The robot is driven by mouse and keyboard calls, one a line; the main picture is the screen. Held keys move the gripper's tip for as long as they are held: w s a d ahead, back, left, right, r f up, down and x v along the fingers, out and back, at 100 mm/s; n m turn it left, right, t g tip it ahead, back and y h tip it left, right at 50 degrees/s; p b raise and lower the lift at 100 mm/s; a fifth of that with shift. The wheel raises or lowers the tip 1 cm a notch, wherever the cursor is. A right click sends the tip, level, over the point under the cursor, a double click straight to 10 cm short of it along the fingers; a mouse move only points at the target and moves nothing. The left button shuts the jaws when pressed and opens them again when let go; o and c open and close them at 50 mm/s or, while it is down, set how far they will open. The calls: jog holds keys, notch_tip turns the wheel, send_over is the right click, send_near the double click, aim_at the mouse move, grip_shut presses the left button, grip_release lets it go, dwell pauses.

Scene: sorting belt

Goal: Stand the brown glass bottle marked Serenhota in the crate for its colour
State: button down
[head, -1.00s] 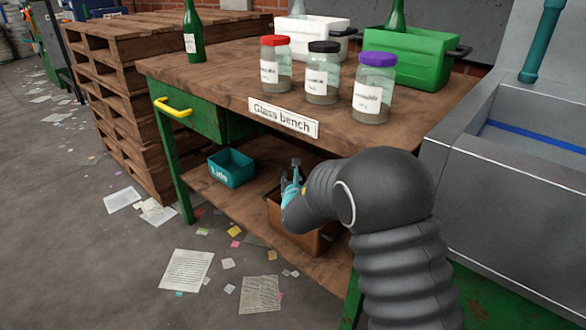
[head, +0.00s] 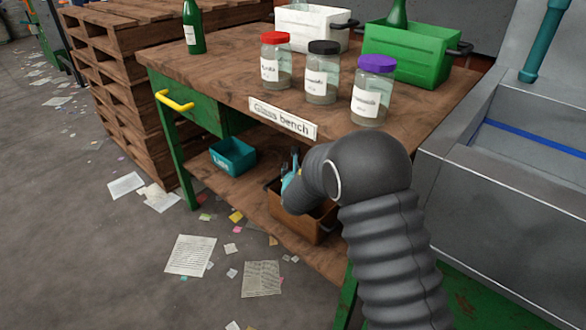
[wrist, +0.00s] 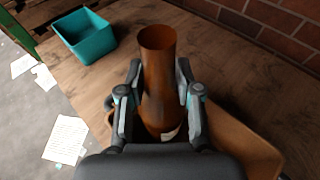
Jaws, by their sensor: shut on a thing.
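My gripper (wrist: 160,100) is shut on the brown glass bottle (wrist: 159,75), with one finger on each side of it. The bottle looks roughly upright, its open mouth toward the top of the wrist view. Part of a pale label shows low on it, too little to read. The brown crate (wrist: 248,150) lies around and below the bottle's lower end; whether the base touches its floor is hidden. In the head view the crate (head: 296,227) is on the bench's lower shelf, and my gripper (head: 291,172) is at it, partly behind my arm. The bottle cannot be made out there.
A teal bin (head: 233,157) stands left on the lower shelf. The bench top (head: 225,70) above carries three lidded jars, a green bottle (head: 193,28), a white crate (head: 312,30) and a green crate (head: 410,58). A brick wall (wrist: 280,22) is behind the shelf.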

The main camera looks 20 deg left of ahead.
jog(key=shift+f+b, duration=0.5)
jog(key=shift+b, duration=0.15)
jog(key=c, duration=0.8)
grip_release()
jog(key=shift+o, duration=0.2)
jog(key=shift+r, duration=0.1)
jog(key=shift+r+p, duration=0.55)
jog(key=shift+p, duration=0.35)
jog(key=shift+s+r, duration=0.15)
jog(key=shift+s, duration=0.05)
jog(key=v, duration=1.1)
jog(key=shift+s+d+b, duration=0.2)
jog(key=shift+b, duration=0.25)
